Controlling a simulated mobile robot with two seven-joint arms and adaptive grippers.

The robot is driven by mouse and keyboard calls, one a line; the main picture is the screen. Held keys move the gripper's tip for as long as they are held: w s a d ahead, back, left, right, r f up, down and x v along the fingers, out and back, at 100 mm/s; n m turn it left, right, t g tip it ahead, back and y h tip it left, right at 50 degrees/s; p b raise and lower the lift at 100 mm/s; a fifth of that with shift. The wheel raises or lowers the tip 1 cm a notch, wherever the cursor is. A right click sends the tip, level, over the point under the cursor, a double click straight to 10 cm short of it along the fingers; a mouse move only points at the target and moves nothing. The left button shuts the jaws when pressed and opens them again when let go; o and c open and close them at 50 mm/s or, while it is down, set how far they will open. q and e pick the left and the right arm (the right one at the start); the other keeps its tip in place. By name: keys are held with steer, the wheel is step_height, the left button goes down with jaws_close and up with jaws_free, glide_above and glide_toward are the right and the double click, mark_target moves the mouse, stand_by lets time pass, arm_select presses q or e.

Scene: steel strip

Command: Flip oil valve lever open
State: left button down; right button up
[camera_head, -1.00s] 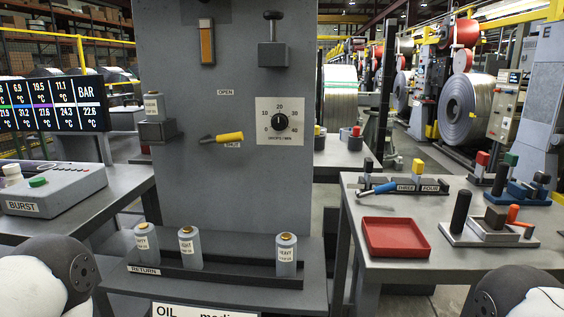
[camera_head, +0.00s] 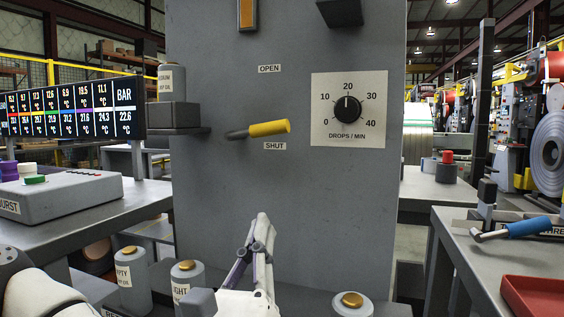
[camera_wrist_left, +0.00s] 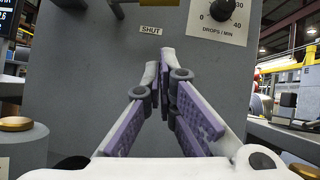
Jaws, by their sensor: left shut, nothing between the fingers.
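The oil valve lever (camera_head: 268,129) has a yellow grip on a dark shaft and sticks out from the grey panel (camera_head: 300,190). It lies nearly level, tilted slightly up to the right, between the OPEN label (camera_head: 269,69) and the SHUT label (camera_head: 275,146), nearer SHUT. My left gripper (camera_head: 263,220) is below the lever, apart from it, fingers pointing up, shut and empty. My right gripper is not in view.
A drip dial (camera_head: 347,108) is right of the lever. A bottle on a bracket (camera_head: 172,116) is at its left. Several gold-capped bottles, such as this one (camera_head: 132,278), stand on the low shelf around my left gripper. A red tray (camera_head: 535,297) is on the right table.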

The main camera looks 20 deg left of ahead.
mark_target(260, 131)
arm_select(q)
steer(key=shift+s+r+p+x, duration=0.3)
steer(key=shift+r+p+x, duration=0.15)
steer(key=shift+x, duration=1.65)
steer(key=shift+s+r+p+x, duration=0.25)
steer(key=shift+r+p+x, duration=0.2)
steer(key=shift+x, duration=1.6)
steer(key=shift+s+r+p+x, duration=0.35)
steer(key=shift+p+x, duration=0.2)
steer(key=shift+x, duration=1.55)
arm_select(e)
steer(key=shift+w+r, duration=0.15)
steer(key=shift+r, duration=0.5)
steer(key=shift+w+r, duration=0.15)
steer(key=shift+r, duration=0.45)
arm_select(q)
steer(key=shift+w+a, duration=0.1)
steer(key=shift+w, duration=0.05)
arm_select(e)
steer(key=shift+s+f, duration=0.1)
